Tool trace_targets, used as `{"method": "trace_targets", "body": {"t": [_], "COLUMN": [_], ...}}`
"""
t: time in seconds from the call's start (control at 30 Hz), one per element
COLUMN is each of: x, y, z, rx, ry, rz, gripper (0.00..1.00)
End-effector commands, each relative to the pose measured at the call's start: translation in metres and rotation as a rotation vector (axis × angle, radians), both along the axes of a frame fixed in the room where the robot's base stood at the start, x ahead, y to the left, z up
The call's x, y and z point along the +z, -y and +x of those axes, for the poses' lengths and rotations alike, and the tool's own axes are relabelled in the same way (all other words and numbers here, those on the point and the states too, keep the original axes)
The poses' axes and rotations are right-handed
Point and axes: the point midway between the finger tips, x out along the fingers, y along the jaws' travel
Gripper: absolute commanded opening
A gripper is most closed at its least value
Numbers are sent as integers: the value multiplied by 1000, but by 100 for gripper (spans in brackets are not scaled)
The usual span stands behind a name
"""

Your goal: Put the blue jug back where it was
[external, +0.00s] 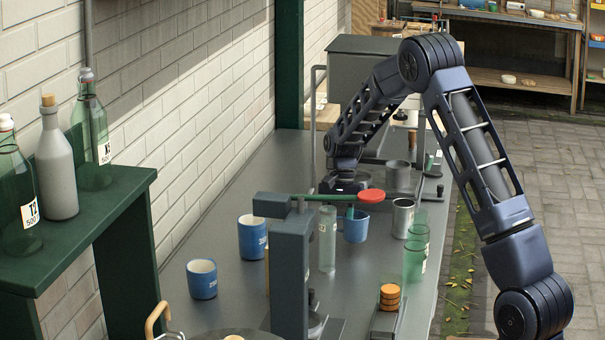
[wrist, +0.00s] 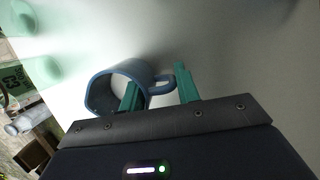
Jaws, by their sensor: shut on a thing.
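A blue jug (external: 355,229) is at my gripper (external: 349,211), over the middle of the grey bench; I cannot tell whether it touches the bench. In the wrist view the jug (wrist: 148,73) lies sideways in the picture, its open mouth toward the lower left. My gripper's green fingers (wrist: 158,91) are on either side of the jug's handle side, shut on it. One finger overlaps the jug's mouth and the other is beyond the handle. The exact contact is partly hidden. Two similar blue vessels with white marks stand on the bench, one (external: 252,238) farther back, one (external: 201,280) nearer.
A lever press (external: 290,265) with a red knob (external: 371,196) stands in front of the jug. A clear glass (external: 327,240), green glasses (external: 414,262) and a metal cup (external: 402,218) stand close by. Bottles (external: 58,165) stand on a green shelf (external: 100,205) at left.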

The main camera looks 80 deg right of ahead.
Motion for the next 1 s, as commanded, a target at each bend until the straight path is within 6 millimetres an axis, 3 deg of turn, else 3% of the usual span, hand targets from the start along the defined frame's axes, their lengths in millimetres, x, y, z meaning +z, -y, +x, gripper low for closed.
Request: {"method": "trace_targets", "body": {"t": [0.2, 0.57, 0.6, 0.7, 1.0], "x": [-24, -27, -28, -27, -26], "y": [0, 0, 0, 0, 0], "z": [-1, 0, 0, 0, 0], "rx": [-1, 0, 0, 0, 0], "ry": [0, 0, 0, 0, 0], "rz": [0, 0, 0, 0, 0], "gripper": [0, 0, 34, 54, 54]}}
